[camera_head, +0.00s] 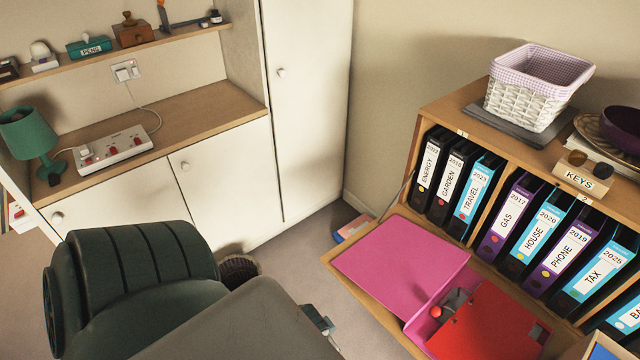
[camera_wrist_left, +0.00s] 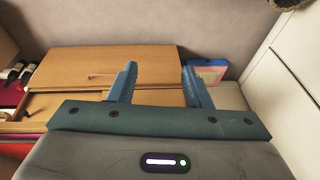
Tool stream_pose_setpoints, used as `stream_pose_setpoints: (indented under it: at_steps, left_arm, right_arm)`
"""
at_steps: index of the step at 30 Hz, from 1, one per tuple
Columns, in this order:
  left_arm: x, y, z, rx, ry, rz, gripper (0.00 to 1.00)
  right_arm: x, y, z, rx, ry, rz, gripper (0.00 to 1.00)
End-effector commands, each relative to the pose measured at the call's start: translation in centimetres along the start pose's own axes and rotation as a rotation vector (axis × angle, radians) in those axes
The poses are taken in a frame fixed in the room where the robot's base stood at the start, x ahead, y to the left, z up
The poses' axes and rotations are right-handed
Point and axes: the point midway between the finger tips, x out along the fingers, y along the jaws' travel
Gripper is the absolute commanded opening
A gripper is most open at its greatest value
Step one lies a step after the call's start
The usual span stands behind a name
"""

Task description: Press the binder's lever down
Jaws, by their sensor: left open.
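An open pink binder (camera_head: 400,254) lies on the wooden fold-down flap at the lower right in the head view. Its lever mechanism (camera_head: 456,300), grey with a red knob (camera_head: 436,312), sits near the spine. The lever's exact angle is hard to tell. A red sheet or cover (camera_head: 490,332) lies beside it. My left gripper (camera_head: 318,320) is left of the flap, apart from the binder, with the grey wrist in front of it. In the left wrist view its two blue fingers (camera_wrist_left: 160,85) are spread and empty. My right gripper is not in view.
Upright labelled binders (camera_head: 465,190) fill the bureau's shelf behind the flap. A white basket (camera_head: 535,90) and a keys box (camera_head: 583,175) stand on top. A green chair (camera_head: 135,275) is at the left. A blue-edged box (camera_head: 352,229) lies on the floor beside the bureau.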

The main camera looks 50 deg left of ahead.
Motion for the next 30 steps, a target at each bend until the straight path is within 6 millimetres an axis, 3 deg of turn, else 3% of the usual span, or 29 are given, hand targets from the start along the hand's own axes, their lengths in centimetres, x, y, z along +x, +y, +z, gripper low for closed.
stream_pose_setpoints:
  at_steps: [3, 9, 22, 29, 30]
  left_arm:
    - [2.5, 0.1, 0.7, -0.001, -0.006, 0.000, 0.44]
    - [4.7, 0.2, 1.4, -0.002, -0.011, 0.000, 0.44]
    - [5.4, 0.2, 1.6, -0.003, -0.012, 0.001, 0.44]
    - [5.4, 0.2, 1.6, -0.003, -0.012, 0.001, 0.01]
    - [5.4, 0.2, 1.6, -0.004, -0.011, 0.000, 0.00]
  right_arm:
    - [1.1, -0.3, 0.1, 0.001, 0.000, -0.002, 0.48]
    - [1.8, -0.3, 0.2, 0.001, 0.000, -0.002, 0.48]
    - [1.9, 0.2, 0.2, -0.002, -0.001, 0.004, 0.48]
    - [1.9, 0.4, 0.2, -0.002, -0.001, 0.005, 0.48]
    - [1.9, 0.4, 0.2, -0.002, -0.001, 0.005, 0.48]
